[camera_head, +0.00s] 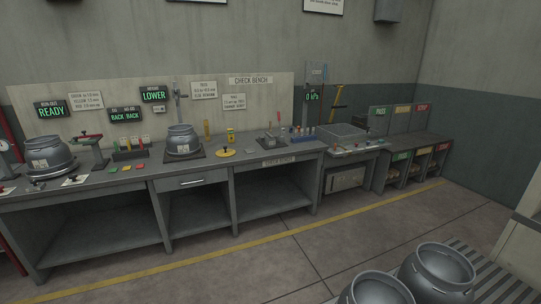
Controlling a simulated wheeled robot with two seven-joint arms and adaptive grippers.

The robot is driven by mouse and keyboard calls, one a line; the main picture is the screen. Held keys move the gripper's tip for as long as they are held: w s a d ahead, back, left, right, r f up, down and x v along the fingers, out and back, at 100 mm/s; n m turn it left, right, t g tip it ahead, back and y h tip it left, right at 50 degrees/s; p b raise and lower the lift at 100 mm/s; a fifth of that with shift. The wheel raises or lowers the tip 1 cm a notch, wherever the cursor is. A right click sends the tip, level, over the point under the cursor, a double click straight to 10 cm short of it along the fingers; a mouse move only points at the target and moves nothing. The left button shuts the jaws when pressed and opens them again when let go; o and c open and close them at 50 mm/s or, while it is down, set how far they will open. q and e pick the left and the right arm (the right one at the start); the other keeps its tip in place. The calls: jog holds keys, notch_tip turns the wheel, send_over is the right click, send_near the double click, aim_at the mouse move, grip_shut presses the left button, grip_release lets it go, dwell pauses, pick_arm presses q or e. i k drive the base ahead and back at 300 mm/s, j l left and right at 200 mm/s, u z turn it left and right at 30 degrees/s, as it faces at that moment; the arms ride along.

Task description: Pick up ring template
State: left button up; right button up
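A flat yellow round piece with a small dark knob (225,152) lies on the check bench (232,169), just right of the grey cylinder on its dark plate. It may be the ring template, but it is too small to tell for certain. Neither of my grippers is in the head view.
Grey cylinders stand on the bench at the middle (183,138) and far left (48,154). More cylinders (444,268) sit on a slatted surface at the lower right. A yellow upright piece (230,136) stands behind the disc. The floor (240,255) before the bench is clear.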

aim_at(224, 153)
jog(key=i+j+z, duration=0.1)
jog(key=i+j, duration=1.35)
jog(key=i, duration=0.25)
jog(key=i+j, duration=0.15)
jog(key=i, duration=0.3)
jog(key=i+l, duration=0.15)
jog(key=i, duration=0.2)
jog(key=i+l+z, duration=0.1)
jog(key=i, duration=0.25)
